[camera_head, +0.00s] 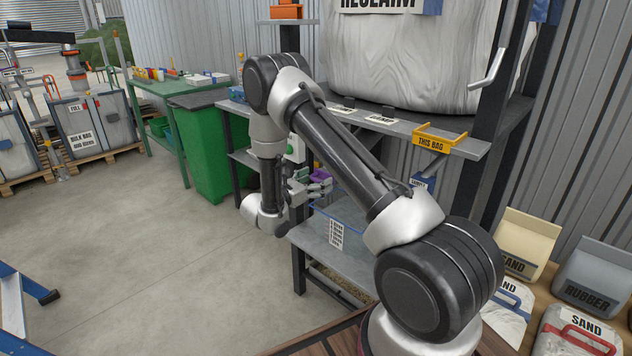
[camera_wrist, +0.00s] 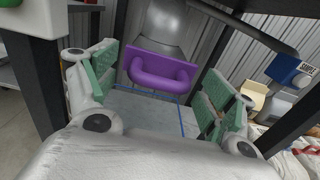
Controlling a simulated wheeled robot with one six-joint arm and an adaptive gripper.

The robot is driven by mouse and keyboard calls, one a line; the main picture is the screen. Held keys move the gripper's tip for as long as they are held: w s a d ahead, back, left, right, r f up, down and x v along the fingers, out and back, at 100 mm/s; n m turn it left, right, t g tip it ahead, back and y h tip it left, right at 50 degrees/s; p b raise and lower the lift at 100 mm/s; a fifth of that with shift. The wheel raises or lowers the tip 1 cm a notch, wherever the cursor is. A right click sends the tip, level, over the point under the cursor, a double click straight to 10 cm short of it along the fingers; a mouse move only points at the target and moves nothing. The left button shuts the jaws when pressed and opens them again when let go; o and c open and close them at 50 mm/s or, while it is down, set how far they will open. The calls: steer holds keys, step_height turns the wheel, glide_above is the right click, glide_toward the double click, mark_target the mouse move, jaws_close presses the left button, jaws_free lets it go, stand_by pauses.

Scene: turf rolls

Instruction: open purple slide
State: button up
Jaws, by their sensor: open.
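The purple slide (camera_wrist: 160,72) is a purple plate with a loop handle, below a grey metal spout in the wrist view. In the head view a small part of the purple slide (camera_head: 320,175) shows beside my gripper (camera_head: 308,188). In the wrist view my gripper (camera_wrist: 161,105) is open, its green-padded fingers to the left and right of the slide's handle. The handle lies ahead of and between the fingers, and I see no contact. My arm hides part of the area in the head view.
A blue-edged clear bin (camera_head: 345,215) stands on the grey shelf below. A yellow "THIS BAG" bracket (camera_head: 438,141) is on the upper shelf. Dark frame posts flank the gripper. A green bin (camera_head: 200,150) stands left.

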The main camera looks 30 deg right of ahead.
steer(key=v, duration=1.2)
steer(key=s+d+m+g+y, duration=0.2)
steer(key=s+d+m+g, duration=0.15)
steer(key=s, duration=0.35)
steer(key=s+d+m+g+y, duration=0.1)
steer(key=s+d+m+g, duration=0.1)
steer(key=s+m+g, duration=0.3)
steer(key=s+r+m+t+y, duration=0.3)
steer(key=s+r+m+y, duration=0.3)
steer(key=s+r, duration=0.5)
steer(key=s+d+r+m+t+y, duration=0.1)
steer(key=s+r+m+t+y, duration=0.2)
steer(key=s+r+m+y, duration=0.4)
steer(key=s+r+y, duration=0.1)
steer(key=s+r, duration=0.4)
steer(key=r, duration=0.3)
steer(key=shift+t, duration=0.35)
steer(key=shift+r+m, duration=0.15)
steer(key=shift+m, duration=0.1)
